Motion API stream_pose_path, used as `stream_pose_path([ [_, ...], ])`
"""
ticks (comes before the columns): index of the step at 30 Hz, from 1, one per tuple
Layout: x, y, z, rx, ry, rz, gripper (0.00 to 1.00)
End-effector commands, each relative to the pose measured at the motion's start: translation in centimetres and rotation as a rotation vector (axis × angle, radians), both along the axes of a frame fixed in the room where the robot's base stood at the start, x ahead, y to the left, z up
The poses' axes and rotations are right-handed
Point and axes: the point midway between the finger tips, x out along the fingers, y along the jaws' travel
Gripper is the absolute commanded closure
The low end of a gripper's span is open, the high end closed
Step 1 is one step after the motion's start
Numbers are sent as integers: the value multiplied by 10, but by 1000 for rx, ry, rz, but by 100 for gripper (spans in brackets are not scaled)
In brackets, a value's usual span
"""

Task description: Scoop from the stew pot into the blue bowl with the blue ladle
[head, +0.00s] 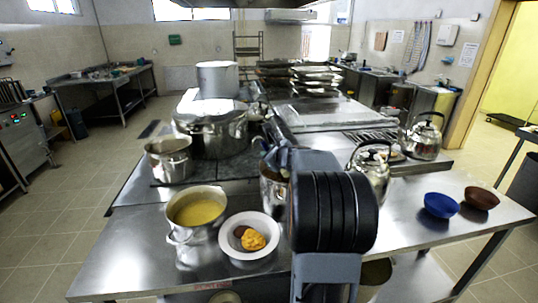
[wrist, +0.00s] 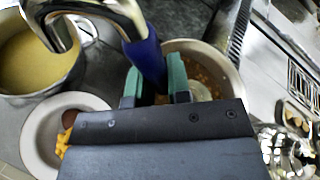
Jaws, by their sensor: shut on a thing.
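My gripper (wrist: 157,88) is shut on the blue handle of the ladle (wrist: 146,62) in the wrist view. A shiny curved metal part of the ladle extends to the upper left. I cannot tell where the ladle's scoop is. A steel pot (wrist: 237,75) with brown, chunky stew lies behind the fingers; the gripper hides part of it. In the head view this pot (head: 268,190) is mostly hidden by my arm, and my gripper cannot be made out clearly. The blue bowl (head: 440,205) stands on the steel counter at the right, well away from my arm.
A pot of yellow soup (head: 197,209) and a white bowl (head: 230,246) with orange and brown food stand left of my arm. Kettles (head: 423,137) stand behind, at the right. A brown bowl (head: 481,198) is beside the blue one. Bare counter (head: 410,236) lies between my arm and the blue bowl.

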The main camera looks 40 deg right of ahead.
Motion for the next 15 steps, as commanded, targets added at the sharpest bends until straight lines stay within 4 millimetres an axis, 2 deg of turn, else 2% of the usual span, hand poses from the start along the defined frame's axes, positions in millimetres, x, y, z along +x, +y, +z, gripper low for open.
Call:
stream_pose_path([
  [1,0,0,-10,-2,-1,0,100],
  [15,0,0,-53,-1,-2,0,100],
])
